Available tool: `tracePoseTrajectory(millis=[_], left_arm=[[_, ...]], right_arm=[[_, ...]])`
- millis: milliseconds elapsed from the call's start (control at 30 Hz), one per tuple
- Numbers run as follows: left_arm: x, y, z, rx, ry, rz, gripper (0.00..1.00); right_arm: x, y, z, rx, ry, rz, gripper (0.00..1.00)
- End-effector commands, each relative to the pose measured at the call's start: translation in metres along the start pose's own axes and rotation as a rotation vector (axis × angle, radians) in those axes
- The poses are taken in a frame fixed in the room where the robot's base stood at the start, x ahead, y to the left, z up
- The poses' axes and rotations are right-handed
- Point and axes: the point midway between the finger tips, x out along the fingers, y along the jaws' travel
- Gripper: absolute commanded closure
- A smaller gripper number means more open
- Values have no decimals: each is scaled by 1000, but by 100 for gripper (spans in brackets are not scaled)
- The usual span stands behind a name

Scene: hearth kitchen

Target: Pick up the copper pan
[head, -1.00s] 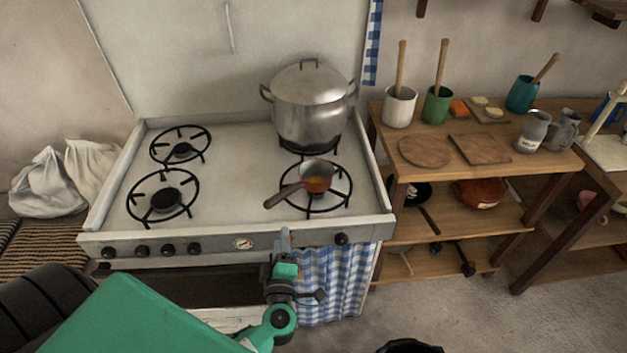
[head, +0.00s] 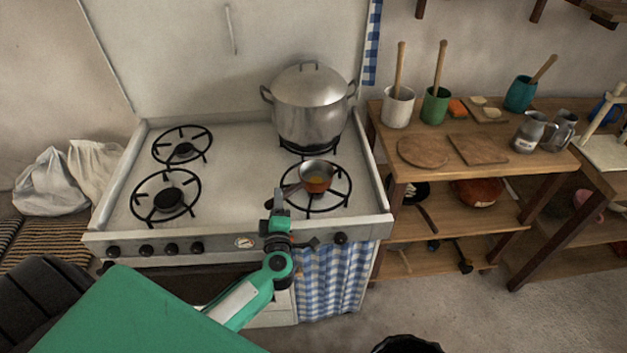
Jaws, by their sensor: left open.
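The small copper pan (head: 317,180) sits on the front right burner of the stove (head: 236,215). Its inside looks silvery with a copper-orange patch, and its handle points to the lower left. My left gripper (head: 278,196) is at the stove's front edge, just left of and nearer than the pan, and covers part of the handle. It is open, but its fingers look thin and narrow from here. I cannot tell whether it touches the handle. My right gripper is not in view.
A large lidded pot (head: 309,108) stands on the back right burner, close behind the pan. The left burners are empty. A wooden shelf table (head: 400,160) with cups and boards stands right of the stove. A blue checked curtain (head: 335,275) hangs below the stove front.

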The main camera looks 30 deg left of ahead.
Motion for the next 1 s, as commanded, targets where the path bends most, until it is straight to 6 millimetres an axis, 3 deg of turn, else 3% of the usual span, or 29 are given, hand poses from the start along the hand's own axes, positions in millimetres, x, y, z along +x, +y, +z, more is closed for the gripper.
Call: tracePoseTrajectory(millis=[200, 500, 733, 1000], left_arm=[[29, 3, 0, 2, 0, 1, 53], [33, 1, 0, 1, 0, 0, 53], [32, 1, 0, 1, 0, 0, 98], [33, 2, 0, 0, 0, 2, 100]], right_arm=[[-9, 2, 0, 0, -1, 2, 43], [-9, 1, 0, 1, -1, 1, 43], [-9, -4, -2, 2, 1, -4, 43], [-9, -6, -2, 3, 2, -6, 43]])
